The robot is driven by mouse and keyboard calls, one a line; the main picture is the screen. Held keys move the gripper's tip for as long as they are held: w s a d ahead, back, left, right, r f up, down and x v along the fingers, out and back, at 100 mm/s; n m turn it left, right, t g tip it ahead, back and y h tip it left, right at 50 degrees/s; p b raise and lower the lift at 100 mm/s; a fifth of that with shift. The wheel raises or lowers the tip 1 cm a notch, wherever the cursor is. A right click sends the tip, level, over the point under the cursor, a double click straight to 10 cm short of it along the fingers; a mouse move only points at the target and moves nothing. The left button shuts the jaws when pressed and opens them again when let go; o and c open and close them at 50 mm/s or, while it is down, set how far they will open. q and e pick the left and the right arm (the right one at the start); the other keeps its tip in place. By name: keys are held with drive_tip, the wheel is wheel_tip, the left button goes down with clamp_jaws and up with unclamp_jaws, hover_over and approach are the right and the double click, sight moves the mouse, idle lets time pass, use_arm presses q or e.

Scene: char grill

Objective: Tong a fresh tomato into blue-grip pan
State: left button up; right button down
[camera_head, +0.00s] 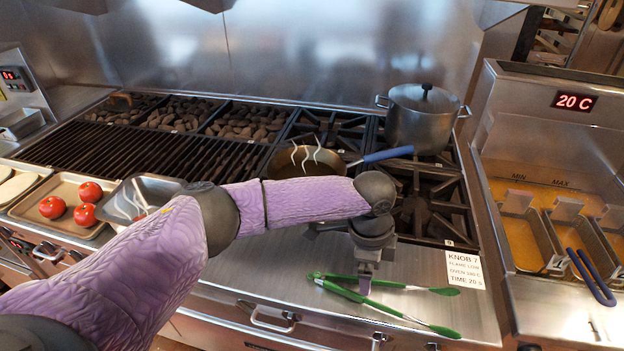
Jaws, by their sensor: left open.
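Three red tomatoes (52,207) lie on a metal tray (24,211) at the left. The blue-grip pan (285,163) sits on a burner at the back middle, with white wavy marks over it. Its blue handle (388,154) points right, and my arm hides the pan's front. Green-tipped tongs (400,286) lie spread on the steel counter. My left gripper (365,284) points down at the tongs, near their left end. It is open, and its fingers look very near the tongs' arms. I cannot tell whether they touch. My right gripper is not in view.
A lidded steel pot (421,120) stands on the back right burner. A fryer (560,130) with oil and baskets is at the right. A metal container (160,185) sits beside the tomatoes, partly behind my arm. The counter around the tongs is clear.

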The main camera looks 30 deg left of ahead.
use_arm(q)
drive_tip(key=f+b, duration=0.1)
drive_tip(key=f, duration=0.1)
drive_tip(key=f+b, duration=0.1)
drive_tip(key=f, duration=0.1)
drive_tip(key=f+b, duration=0.1)
drive_tip(key=f, duration=0.1)
drive_tip(key=shift+w+d+b, duration=0.1)
drive_tip(key=shift+d+b, duration=0.2)
drive_tip(key=shift+b, duration=0.1)
drive_tip(key=shift+f, duration=0.35)
drive_tip(key=c, duration=0.7)
drive_tip(key=shift+o, duration=0.2)
drive_tip(key=shift+r, duration=0.1)
wheel_tip(320, 180, up, 12)
drive_tip(key=p, duration=1.2)
